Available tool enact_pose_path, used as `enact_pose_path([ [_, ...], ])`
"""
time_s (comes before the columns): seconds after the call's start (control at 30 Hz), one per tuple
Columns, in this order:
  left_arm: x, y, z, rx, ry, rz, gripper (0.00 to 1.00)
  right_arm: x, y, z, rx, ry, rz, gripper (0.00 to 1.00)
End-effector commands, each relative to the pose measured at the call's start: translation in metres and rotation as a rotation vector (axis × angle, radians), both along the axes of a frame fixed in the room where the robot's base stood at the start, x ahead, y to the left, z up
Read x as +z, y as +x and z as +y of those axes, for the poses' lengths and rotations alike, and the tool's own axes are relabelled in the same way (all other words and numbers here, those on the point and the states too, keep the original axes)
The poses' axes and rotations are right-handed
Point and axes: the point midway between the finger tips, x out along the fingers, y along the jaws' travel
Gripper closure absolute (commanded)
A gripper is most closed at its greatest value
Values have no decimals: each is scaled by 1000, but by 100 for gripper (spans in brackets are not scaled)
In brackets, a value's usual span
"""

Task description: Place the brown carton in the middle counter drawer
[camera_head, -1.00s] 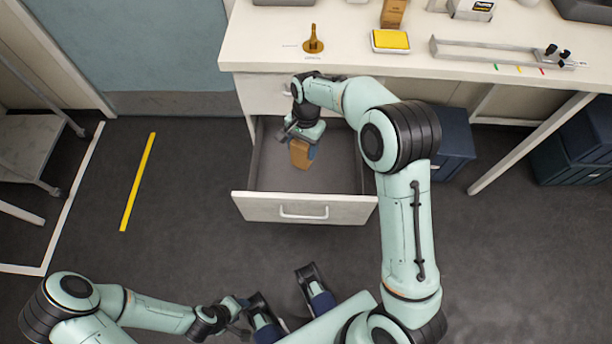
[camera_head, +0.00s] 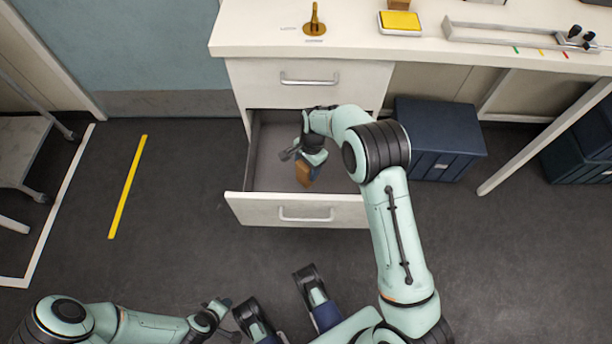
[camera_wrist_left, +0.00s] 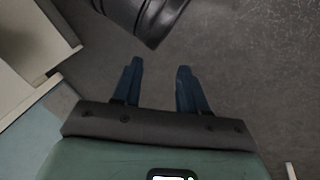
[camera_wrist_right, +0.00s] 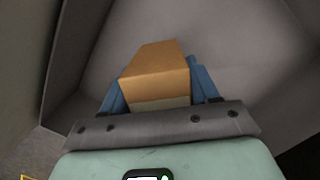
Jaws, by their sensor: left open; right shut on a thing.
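The brown carton (camera_head: 303,173) is between the fingers of my right gripper (camera_head: 310,168), over the inside of the open drawer (camera_head: 270,208). The right wrist view shows the carton (camera_wrist_right: 157,75) held between the two blue fingers, with the grey drawer walls around it. I cannot tell whether the carton touches the drawer floor. The drawer is pulled out below a shut drawer (camera_head: 310,83) in the counter. My left gripper (camera_wrist_left: 158,85) is open and empty above the dark floor, far from the drawer.
The white counter top (camera_head: 255,38) holds a brass-coloured stand (camera_head: 314,22), a yellow-topped tray (camera_head: 400,22) and a metal rail (camera_head: 510,36). Dark blue crates (camera_head: 437,140) stand on the floor under the counter.

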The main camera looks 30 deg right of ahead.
Motion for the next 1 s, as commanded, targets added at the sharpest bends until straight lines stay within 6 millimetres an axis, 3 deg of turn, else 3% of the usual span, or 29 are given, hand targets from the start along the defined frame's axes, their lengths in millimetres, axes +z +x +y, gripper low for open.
enact_pose_path([
  [0.23,-5,7,4,8,9,-20,57,-19,0,0,0,0,0,75],
  [0.47,-16,14,10,20,23,-34,57,-52,0,0,0,0,0,75],
  [0.9,-19,10,11,19,23,-21,57,-56,0,0,1,0,-1,75],
  [0.93,-19,10,11,19,23,-21,57,-55,0,0,1,0,-1,31],
  [1.0,-18,10,10,19,23,-22,57,-55,0,0,1,0,-1,15],
])
